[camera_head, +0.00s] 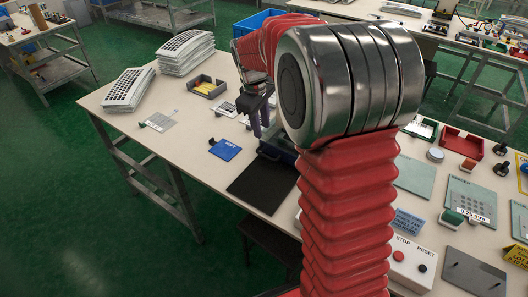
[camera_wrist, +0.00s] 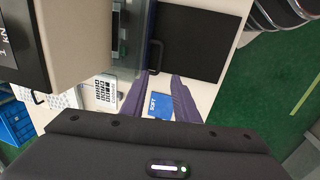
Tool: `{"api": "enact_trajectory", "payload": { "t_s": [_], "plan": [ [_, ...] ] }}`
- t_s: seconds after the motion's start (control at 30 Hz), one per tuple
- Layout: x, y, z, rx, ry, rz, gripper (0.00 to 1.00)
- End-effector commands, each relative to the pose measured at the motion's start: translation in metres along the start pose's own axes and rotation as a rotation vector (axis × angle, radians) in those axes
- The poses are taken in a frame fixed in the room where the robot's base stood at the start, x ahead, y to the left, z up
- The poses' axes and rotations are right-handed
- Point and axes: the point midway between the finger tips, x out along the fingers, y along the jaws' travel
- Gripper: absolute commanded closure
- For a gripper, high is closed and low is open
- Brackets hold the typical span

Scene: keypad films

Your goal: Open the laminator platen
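The laminator is mostly hidden behind my arm in the head view; a dark edge of it (camera_head: 277,152) shows beside the arm. In the wrist view its grey body (camera_wrist: 85,40) fills the upper left, with a clear panel (camera_wrist: 128,45) along its side. A dark loop handle (camera_wrist: 154,55) sticks out beside that panel. I cannot tell whether the platen is open or shut. My gripper (camera_wrist: 160,76) has two purple fingers spread apart with nothing between them. The handle lies just beyond the fingertips, apparently not touched. In the head view my gripper (camera_head: 261,132) is above the table.
A black mat (camera_head: 262,186) lies in front of the laminator. A blue card (camera_head: 225,149) lies left of it. Keypad stacks (camera_head: 186,53), a grey tray (camera_head: 206,87) and a blue crate (camera_head: 255,21) are further back. A stop/reset box (camera_head: 409,262) is at the right.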

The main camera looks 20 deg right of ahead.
Motion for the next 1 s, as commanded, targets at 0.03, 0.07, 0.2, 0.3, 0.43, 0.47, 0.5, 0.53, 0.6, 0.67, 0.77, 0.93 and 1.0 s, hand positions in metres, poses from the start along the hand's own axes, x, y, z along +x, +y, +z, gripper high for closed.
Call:
{"api": "enact_trajectory", "payload": {
  "t_s": [0.03, 0.07, 0.2, 0.3, 0.43, 0.47, 0.5, 0.53, 0.6, 0.67, 0.77, 0.93, 1.0],
  "plan": [
    [0.002, 0.000, 0.000, 0.000, -0.001, -0.001, 0.72],
    [0.004, 0.000, 0.000, 0.000, -0.001, -0.001, 0.72],
    [0.015, 0.000, 0.000, 0.001, -0.001, -0.001, 0.72],
    [0.029, -0.001, 0.001, 0.001, -0.003, -0.002, 0.72],
    [0.049, 0.000, 0.001, 0.001, -0.002, -0.002, 0.72],
    [0.053, -0.001, 0.001, 0.001, -0.003, -0.003, 0.72],
    [0.060, -0.001, 0.001, 0.000, -0.002, -0.003, 0.72],
    [0.064, -0.001, 0.001, 0.000, -0.002, -0.003, 0.72],
    [0.075, -0.001, 0.001, 0.000, -0.002, -0.003, 0.72],
    [0.085, -0.001, 0.001, 0.000, -0.003, -0.003, 0.72],
    [0.100, -0.001, 0.001, 0.000, -0.003, -0.003, 0.72],
    [0.123, 0.000, 0.001, 0.000, -0.002, -0.002, 0.72],
    [0.130, 0.000, 0.001, 0.001, -0.002, -0.001, 0.72]
  ]
}}
